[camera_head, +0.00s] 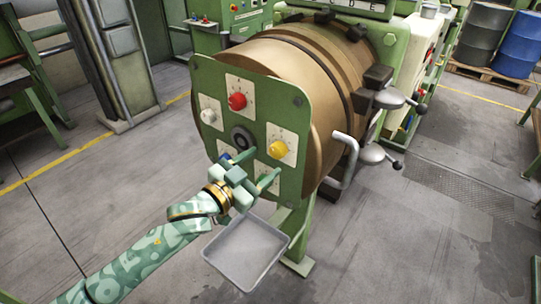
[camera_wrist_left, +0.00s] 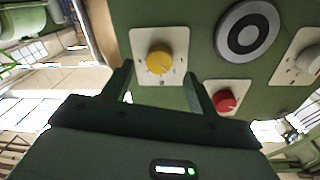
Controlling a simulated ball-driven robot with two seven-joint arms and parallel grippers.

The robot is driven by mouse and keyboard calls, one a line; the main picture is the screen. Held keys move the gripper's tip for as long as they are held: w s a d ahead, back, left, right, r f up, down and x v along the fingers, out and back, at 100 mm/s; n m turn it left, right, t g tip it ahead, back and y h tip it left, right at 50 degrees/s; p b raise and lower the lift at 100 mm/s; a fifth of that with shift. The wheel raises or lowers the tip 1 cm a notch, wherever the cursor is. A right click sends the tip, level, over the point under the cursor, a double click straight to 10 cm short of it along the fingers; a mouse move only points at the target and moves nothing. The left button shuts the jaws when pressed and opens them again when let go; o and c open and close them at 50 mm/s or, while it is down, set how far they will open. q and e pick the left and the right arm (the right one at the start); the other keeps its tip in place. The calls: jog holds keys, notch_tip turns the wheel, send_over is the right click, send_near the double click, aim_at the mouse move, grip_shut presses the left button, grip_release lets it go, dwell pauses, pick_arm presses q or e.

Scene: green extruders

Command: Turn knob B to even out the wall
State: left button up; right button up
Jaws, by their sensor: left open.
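A green panel (camera_head: 208,82) on the front of the extruder carries coloured knobs on pale plates around a dark round centre (camera_head: 242,138). The red knob (camera_head: 237,101) is at the top, the yellow knob (camera_head: 278,149) at the right and the white knob (camera_head: 208,116) at the left. A blue knob (camera_head: 225,157) is partly hidden. I cannot read which is knob B. My left gripper (camera_head: 259,164) is open before the panel's lower right. In the left wrist view the yellow knob (camera_wrist_left: 159,59) shows between its fingers, apparently beyond the tips. My right gripper is out of view.
The large brown drum (camera_head: 296,75) stands behind the panel, with dark clamps and handles at its right. A grey tray (camera_head: 247,250) sits below my gripper. Blue and grey barrels (camera_head: 522,45) stand far right. The floor at the lower right is clear.

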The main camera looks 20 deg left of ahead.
aim_at(274, 154)
pick_arm(q)
jog(key=x, duration=0.4)
jog(key=c, duration=1)
